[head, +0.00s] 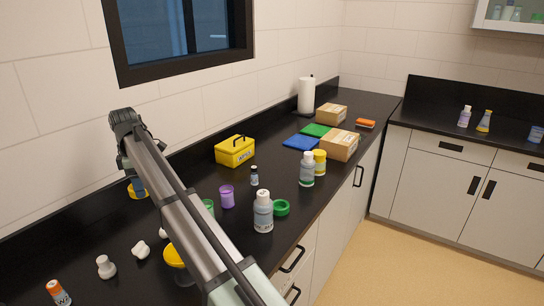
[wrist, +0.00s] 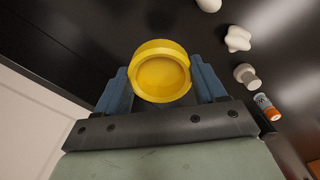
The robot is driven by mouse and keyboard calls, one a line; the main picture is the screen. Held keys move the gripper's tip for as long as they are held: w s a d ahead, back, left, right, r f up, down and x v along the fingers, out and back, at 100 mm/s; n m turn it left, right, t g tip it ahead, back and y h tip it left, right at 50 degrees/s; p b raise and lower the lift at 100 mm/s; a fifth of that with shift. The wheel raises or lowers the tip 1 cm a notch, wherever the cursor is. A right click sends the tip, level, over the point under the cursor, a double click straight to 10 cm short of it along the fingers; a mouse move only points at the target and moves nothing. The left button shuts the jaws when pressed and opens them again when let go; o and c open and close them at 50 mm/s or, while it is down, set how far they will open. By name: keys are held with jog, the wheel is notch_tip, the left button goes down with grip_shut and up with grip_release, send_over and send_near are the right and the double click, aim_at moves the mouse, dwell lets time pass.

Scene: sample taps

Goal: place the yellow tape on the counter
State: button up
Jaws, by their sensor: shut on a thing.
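The yellow tape (wrist: 161,76) is a round yellow roll between the two blue fingers of my gripper (wrist: 160,82), which is shut on it. In the head view, the tape (head: 138,194) shows at the far left of the black counter (head: 75,226), close to the wall. My gripper (head: 137,185) is partly hidden there behind my arm. I cannot tell whether the tape touches the counter or is a little above it.
A purple cup (head: 227,197), green tape (head: 281,208), bottles (head: 263,212) and a yellow toolbox (head: 235,151) lie to the right.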

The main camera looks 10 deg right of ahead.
jog(key=s+d+m, duration=0.1)
jog(key=s+d, duration=0.2)
jog(key=d, duration=0.7)
jog(key=s+d+m, duration=0.1)
jog(key=s+d, duration=0.2)
jog(key=d, duration=0.8)
jog(key=s+d+f+n, duration=0.2)
jog(key=s+n, duration=0.2)
jog(key=s, duration=0.4)
jog(key=shift+w+d+f, duration=0.1)
jog(key=shift+f, duration=2.45)
jog(key=shift+w+d+f, duration=0.1)
jog(key=shift+f, duration=2.4)
jog(key=shift+f, duration=0.2)
jog(key=o, duration=1)
jog(key=shift+r, duration=0.15)
notch_tip(320, 180, up, 12)
jog(key=shift+r, duration=0.1)
